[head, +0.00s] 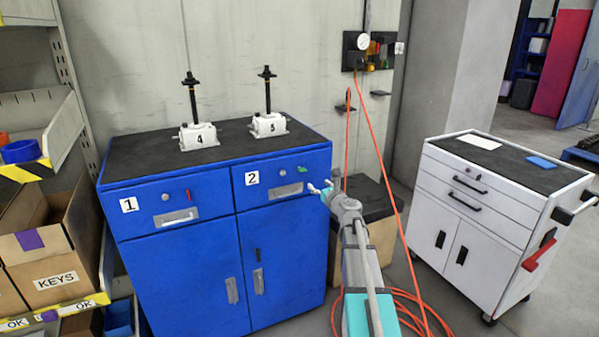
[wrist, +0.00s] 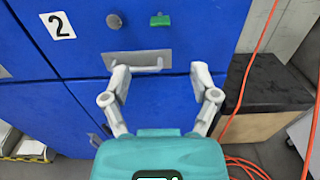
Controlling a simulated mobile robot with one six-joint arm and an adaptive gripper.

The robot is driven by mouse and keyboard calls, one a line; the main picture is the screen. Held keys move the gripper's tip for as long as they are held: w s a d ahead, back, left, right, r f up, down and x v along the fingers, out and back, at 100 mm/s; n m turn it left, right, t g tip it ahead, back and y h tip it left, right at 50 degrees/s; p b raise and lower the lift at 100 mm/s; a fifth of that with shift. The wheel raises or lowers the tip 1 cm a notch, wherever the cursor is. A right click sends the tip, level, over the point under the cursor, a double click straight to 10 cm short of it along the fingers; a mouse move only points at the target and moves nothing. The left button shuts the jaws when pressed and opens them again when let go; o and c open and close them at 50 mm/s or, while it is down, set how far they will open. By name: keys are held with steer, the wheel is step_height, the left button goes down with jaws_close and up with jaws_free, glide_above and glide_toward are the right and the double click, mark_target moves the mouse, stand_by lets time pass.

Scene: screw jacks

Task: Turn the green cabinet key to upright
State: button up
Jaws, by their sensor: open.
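The green cabinet key (head: 302,170) sits at the upper right of the drawer front marked 2 on the blue cabinet (head: 185,270). In the wrist view the green key (wrist: 160,20) lies wider than tall, about level, right of a round grey lock (wrist: 114,20). My gripper (head: 320,187) is in front of the cabinet's right end, lower and to the right of the key in the head view. In the wrist view my gripper (wrist: 161,74) is open and empty, its fingers spread below the key and apart from it.
A drawer handle (wrist: 140,63) is below the key, near my left finger. A red key (head: 188,195) is on drawer 1. Two jacks (head: 199,136) stand on the cabinet top. An orange hose (head: 366,130) hangs right of the cabinet, beside a black-topped box (head: 372,197).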

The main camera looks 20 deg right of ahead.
mark_target(304, 171)
steer(key=w, duration=1.3)
steer(key=shift+w+a, duration=0.15)
steer(key=shift+a, duration=0.05)
